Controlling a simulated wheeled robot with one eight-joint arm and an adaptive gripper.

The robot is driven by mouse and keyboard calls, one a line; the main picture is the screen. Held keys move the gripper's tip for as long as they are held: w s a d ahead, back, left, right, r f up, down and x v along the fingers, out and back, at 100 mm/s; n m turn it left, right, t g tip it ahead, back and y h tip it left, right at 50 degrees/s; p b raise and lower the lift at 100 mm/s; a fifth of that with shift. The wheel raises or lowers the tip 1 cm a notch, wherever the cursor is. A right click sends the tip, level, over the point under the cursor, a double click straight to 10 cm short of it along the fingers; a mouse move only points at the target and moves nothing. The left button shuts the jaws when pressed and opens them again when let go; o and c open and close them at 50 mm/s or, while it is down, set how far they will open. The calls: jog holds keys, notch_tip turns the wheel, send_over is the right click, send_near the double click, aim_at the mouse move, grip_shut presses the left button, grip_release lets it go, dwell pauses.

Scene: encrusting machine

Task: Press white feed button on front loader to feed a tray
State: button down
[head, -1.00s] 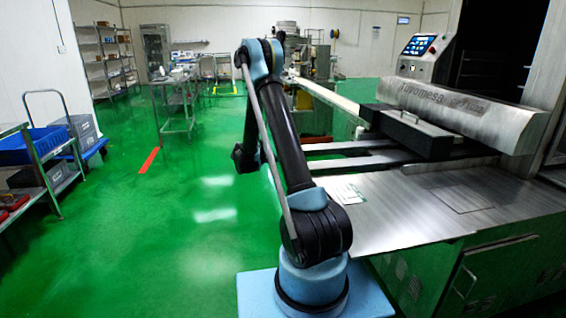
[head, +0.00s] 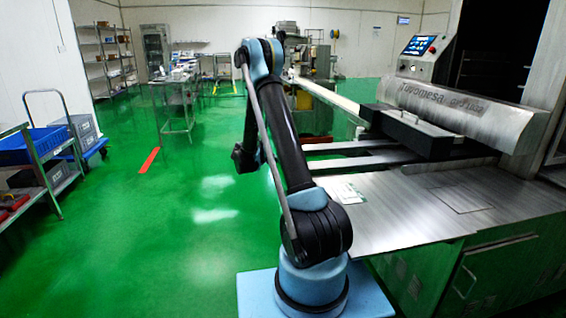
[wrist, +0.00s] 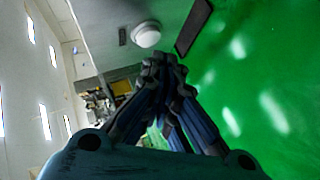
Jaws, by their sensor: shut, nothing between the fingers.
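In the wrist view, a round white button (wrist: 146,35) stands out from a grey panel (wrist: 103,30). My gripper (wrist: 162,62) is shut and empty, its dark blue fingers drawn together just below the button in the picture. A small gap shows between the fingertips and the button's lower edge. The distance in depth is hard to tell. In the head view, my arm covers the middle of the scene, and neither the fingertips nor the button can be made out there.
A dark strip (wrist: 193,28) lies along the panel's right edge, with green floor (wrist: 250,80) beyond. In the head view, a steel machine (head: 460,108) with a flat top and a control screen (head: 419,45) stands at right. A steel table (head: 178,100) and open floor lie at left.

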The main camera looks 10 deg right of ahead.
jog(key=shift+d, duration=0.15)
jog(key=shift+d+r, duration=0.1)
jog(key=shift+d, duration=0.2)
jog(key=shift+d, duration=0.4)
dwell(1.1)
jog(key=shift+a, duration=0.95)
